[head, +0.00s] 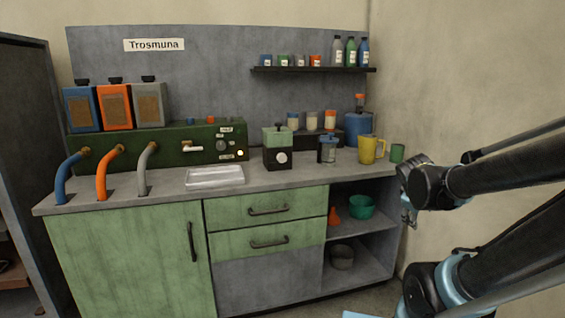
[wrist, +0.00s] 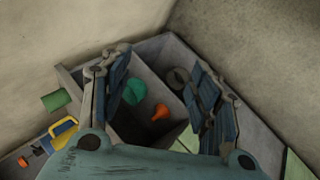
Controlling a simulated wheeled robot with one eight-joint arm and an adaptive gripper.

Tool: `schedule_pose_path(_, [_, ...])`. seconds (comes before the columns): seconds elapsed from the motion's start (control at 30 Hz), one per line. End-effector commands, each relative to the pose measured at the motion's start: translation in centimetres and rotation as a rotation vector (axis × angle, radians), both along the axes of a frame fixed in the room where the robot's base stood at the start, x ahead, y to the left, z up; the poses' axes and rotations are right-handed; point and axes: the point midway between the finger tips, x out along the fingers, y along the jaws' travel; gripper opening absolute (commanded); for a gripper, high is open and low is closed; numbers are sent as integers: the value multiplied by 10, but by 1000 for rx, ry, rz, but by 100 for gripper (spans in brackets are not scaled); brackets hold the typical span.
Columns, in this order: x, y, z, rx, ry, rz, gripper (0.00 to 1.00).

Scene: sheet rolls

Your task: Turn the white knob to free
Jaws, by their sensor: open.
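A round white knob or dial (head: 282,157) is on the front of a small green and black box (head: 277,137) on the counter. A greyer round knob (head: 221,145) sits on the dark green panel (head: 160,147) between two small labels, whose words are too small to read. I cannot tell how either is set. My gripper (head: 408,217) is at the right of the head view, apart from both knobs and beyond the counter's right end. In the wrist view my gripper (wrist: 160,62) has its fingers spread, with nothing between them. Neither knob shows there.
A metal tray (head: 215,177) lies in front of the panel. Hoses (head: 107,172) hang at the left. A bottle shelf (head: 312,69) juts from the wall above.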

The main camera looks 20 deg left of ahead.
Motion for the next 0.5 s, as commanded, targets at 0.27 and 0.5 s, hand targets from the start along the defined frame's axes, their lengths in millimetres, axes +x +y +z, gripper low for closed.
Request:
schedule_pose_path(0.27, [85,62,35,-355,-160,405,56])
schedule_pose_path(0.5, [134,144,59,-686,-311,736,56])
